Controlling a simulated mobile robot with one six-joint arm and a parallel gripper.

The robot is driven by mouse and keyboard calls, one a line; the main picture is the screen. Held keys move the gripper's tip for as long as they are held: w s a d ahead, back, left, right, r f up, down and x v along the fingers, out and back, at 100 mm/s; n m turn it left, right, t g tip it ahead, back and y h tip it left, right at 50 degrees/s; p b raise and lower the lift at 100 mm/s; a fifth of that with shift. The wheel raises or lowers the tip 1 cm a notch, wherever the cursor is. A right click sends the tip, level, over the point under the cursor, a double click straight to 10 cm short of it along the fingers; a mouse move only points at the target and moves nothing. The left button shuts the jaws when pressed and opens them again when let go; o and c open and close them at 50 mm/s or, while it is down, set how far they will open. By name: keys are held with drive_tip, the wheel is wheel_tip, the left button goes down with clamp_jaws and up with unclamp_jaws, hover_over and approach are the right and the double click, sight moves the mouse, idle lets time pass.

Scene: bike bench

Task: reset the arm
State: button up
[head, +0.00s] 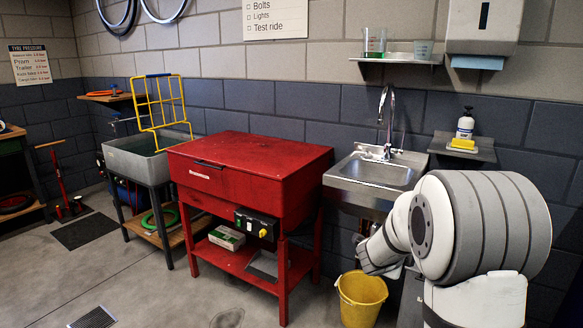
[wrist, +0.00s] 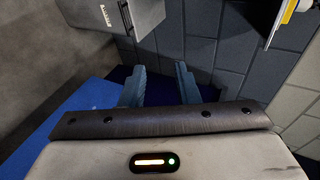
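My gripper (wrist: 160,76) shows in the wrist view with its two blue-grey fingers apart. Nothing is between them. Beyond the fingers is dark tiled wall. In the head view my white and grey arm is folded at the right, in front of the wall and beside the sink (head: 376,171). Its lower white part points left and down, above and close to the yellow bucket (head: 362,300). The fingers cannot be made out in the head view.
A red cabinet (head: 250,150) stands left of the sink. A shelf (head: 478,153) with a bottle (head: 465,124) and yellow sponge (head: 462,143) is behind my arm. A grey box (wrist: 112,18) and a blue surface (wrist: 72,122) show in the wrist view.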

drive_tip(key=s+a+r+n+y+p, duration=0.4)
drive_tip(key=s+a+r+n+y, duration=0.1)
drive_tip(key=a+r+n, duration=0.25)
drive_tip(key=s+a+r+n+y+p, duration=0.4)
drive_tip(key=a+r+n, duration=0.3)
drive_tip(key=a+r, duration=0.1)
drive_tip(key=s+r+n+g+p, duration=0.1)
drive_tip(key=s+n+g+p, duration=0.2)
drive_tip(key=s, duration=0.9)
drive_tip(key=s+r+n+g+p, duration=0.2)
drive_tip(key=s+n+g+p, duration=0.1)
drive_tip(key=s+n, duration=0.5)
drive_tip(key=s+p, duration=0.1)
drive_tip(key=s, duration=0.2)
drive_tip(key=shift+s+r+n, duration=0.3)
drive_tip(key=shift+s+n, duration=0.05)
drive_tip(key=shift+s, duration=0.05)
